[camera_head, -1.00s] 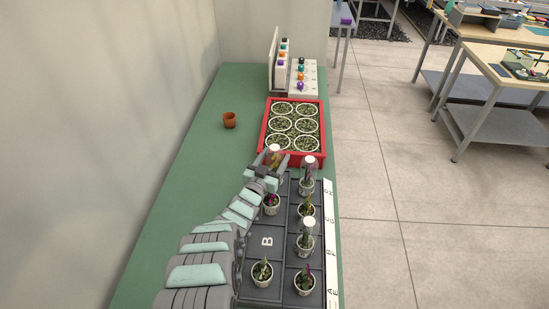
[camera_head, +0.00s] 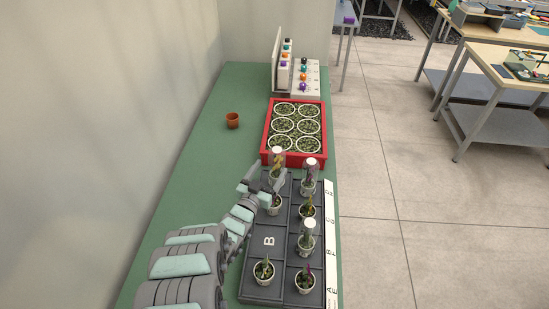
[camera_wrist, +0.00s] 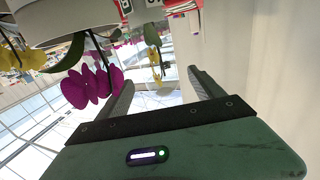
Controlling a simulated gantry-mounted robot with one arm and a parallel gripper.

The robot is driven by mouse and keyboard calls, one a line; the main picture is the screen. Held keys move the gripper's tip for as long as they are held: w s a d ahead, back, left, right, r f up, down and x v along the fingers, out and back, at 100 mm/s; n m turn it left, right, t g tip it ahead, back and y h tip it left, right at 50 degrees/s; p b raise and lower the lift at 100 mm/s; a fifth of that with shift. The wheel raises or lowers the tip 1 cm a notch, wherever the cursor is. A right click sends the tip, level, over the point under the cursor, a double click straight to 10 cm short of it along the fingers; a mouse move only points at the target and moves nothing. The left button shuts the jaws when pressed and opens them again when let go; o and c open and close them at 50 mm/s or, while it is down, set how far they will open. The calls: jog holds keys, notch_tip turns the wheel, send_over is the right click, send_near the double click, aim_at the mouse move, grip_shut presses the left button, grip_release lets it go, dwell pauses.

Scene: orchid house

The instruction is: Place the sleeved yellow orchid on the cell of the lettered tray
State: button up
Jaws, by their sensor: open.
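The sleeved yellow orchid (camera_head: 277,164) stands upright in the far-left cell of the dark lettered tray (camera_head: 267,262). The yellow flowers (camera_wrist: 155,62) also show in the wrist view, upside down, beyond and between my fingers. My gripper (camera_head: 262,184) is just to the near left of that orchid, open and empty. Its two fingers show apart in the wrist view (camera_wrist: 163,90), with clear space between them. A magenta orchid (camera_head: 273,204) stands in the cell just in front; its flowers (camera_wrist: 90,88) hang close to one finger in the wrist view.
Several other potted orchids fill tray cells, some sleeved; the cell marked B (camera_head: 268,241) is empty. A red crate (camera_head: 292,158) of potted plants stands just behind the tray. A terracotta pot (camera_head: 232,121) and a white rack (camera_head: 283,68) stand farther back. The green bench is clear at left.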

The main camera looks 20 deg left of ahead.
jog(key=shift+s+p, duration=1.85)
jog(key=shift+s, duration=1.1)
